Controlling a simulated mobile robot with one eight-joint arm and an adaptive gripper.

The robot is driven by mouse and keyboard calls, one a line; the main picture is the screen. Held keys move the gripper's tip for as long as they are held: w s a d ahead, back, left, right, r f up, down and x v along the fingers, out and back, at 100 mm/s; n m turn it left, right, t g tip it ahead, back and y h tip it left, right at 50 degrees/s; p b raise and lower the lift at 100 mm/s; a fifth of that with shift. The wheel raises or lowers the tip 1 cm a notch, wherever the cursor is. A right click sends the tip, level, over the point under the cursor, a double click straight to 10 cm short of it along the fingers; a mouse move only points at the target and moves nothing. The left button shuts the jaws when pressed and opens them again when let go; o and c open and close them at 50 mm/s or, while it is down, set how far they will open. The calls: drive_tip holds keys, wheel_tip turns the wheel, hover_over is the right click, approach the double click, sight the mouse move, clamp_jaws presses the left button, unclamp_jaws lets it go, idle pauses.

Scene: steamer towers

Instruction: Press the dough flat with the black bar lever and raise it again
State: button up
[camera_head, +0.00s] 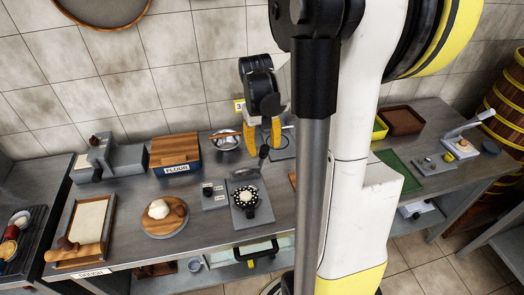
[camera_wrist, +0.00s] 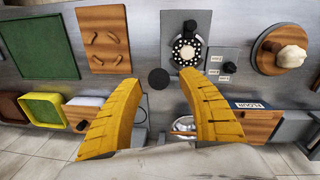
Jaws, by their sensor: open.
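A grey plate (camera_head: 236,184) on the counter carries a black, white-dotted round part with a pale centre (camera_head: 248,198), which may be the dough; it also shows in the wrist view (camera_wrist: 187,52). A dark lever (camera_head: 263,153) with a round end stands raised and tilted behind it. Its black round end (camera_wrist: 159,79) shows between my fingers in the wrist view. My gripper (camera_head: 263,142) is open, with yellow fingers pointing down over the lever's end. In the wrist view the fingers (camera_wrist: 154,76) are apart on either side of it; I cannot tell whether they touch it.
A small labelled block (camera_head: 214,194) sits left of the plate. Further left are a round board (camera_head: 178,227) with a white lump and the flour box (camera_head: 176,169). My arm hides counter to the right.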

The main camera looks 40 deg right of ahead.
drive_tip(key=shift+d+f, duration=0.1)
drive_tip(key=shift+f, duration=0.75)
clamp_jaws()
drive_tip(key=shift+f, duration=0.1)
